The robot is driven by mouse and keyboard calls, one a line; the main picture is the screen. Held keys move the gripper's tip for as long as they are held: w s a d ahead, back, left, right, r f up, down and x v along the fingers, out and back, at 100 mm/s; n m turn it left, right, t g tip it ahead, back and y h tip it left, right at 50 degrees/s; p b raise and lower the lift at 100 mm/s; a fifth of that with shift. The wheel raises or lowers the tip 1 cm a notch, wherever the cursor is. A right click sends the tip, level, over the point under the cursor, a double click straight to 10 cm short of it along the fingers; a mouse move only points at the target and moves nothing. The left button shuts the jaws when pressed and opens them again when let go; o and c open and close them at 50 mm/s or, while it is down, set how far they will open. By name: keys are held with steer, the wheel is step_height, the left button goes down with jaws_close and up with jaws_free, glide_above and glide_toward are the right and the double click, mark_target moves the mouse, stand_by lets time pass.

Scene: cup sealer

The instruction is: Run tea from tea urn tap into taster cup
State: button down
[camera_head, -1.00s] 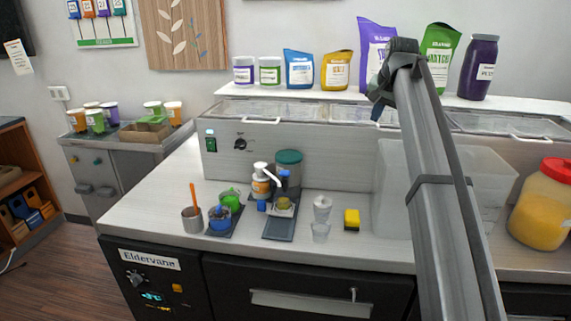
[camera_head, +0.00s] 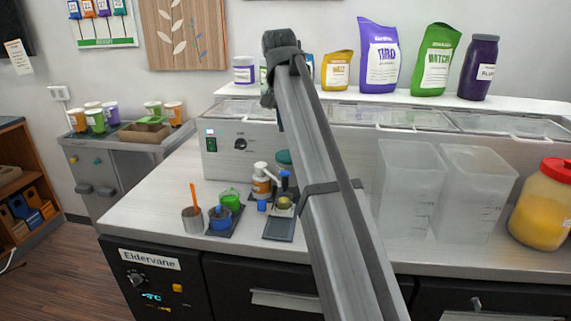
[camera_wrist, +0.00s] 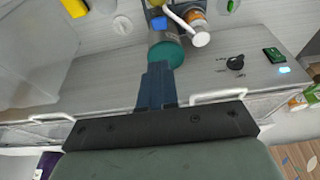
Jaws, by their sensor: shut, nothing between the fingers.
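The tea urn (camera_head: 284,157), grey with a teal lid, stands on the counter in front of the grey unit; my arm partly covers it in the head view. Its teal lid (camera_wrist: 166,51) shows close beyond my fingers in the wrist view. A dark tap-like part (camera_head: 285,181) is at its front, above a dark drip tray (camera_head: 279,229). My gripper (camera_wrist: 158,66) is shut and empty, its fingertips near the lid; contact cannot be told. A pale round cup top (camera_wrist: 122,25) stands beside the urn. The taster cup cannot be told for sure; my arm hides the clear cups in the head view.
A steel cup (camera_head: 192,219) and blue and green pots are left of the tray. Clear bins (camera_head: 408,190) and a yellow jar (camera_head: 541,210) stand right.

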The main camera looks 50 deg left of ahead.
steer(key=shift+f, duration=0.1)
stand_by(0.3)
glide_toward(286, 172)
steer(key=x, duration=0.5)
steer(key=shift+w+a, duration=0.15)
steer(key=shift+w, duration=0.05)
steer(key=shift+a+f, duration=0.1)
steer(key=shift+f, duration=0.6)
steer(key=shift+f, duration=0.1)
